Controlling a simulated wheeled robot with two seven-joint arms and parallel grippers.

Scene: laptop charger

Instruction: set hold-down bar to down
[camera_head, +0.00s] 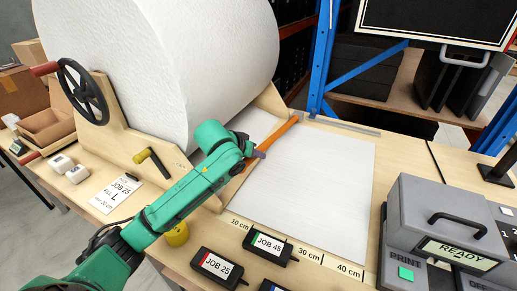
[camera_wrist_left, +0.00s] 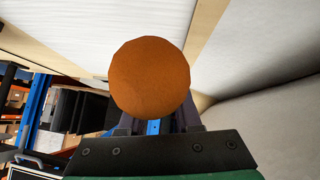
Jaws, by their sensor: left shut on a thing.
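The hold-down bar (camera_head: 283,132) is a long orange-brown bar running diagonally beside the big white roll, over the left edge of the paper sheet (camera_head: 305,180). Its near part is hidden behind my left arm. In the left wrist view, a round orange end (camera_wrist_left: 150,80), which looks like part of the bar, fills the middle between the fingers. My left gripper (camera_head: 257,154) is shut on the bar. I cannot tell whether the bar touches the paper. My right gripper is not in view.
The white roll (camera_head: 150,60) stands in a wooden frame with a black handwheel (camera_head: 82,92). A grey printer (camera_head: 440,225) stands at the right. Labelled black boxes (camera_head: 217,266) lie at the front. The sheet's middle is clear.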

